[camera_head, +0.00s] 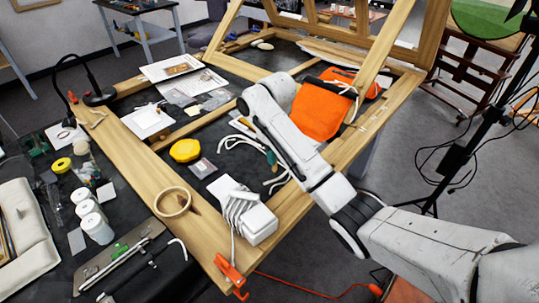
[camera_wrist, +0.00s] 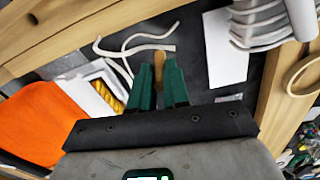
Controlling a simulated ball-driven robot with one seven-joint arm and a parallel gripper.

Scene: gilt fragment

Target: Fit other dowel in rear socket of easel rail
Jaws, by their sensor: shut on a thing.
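My gripper (camera_wrist: 159,80) has dark green fingers and is shut on a short light-brown wooden dowel (camera_wrist: 159,60), whose end shows between the fingertips. In the head view, my gripper (camera_head: 271,160) is partly hidden by my arm and hangs over the dark surface inside the wooden easel frame. The frame's right rail (camera_head: 378,118) and left rail (camera_head: 147,172) are light wood. A rail (camera_wrist: 75,35) also crosses the upper left of the wrist view. I cannot make out the rear socket or the other dowel. The held dowel is apart from the rails.
White cords (camera_head: 240,140) lie near my gripper. A white ribbed object (camera_head: 258,222) stands at the frame's front corner, near a wooden ring (camera_head: 172,201). An orange cloth (camera_head: 318,108) lies by the right rail. A yellow object (camera_head: 185,150) and papers lie inside the frame.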

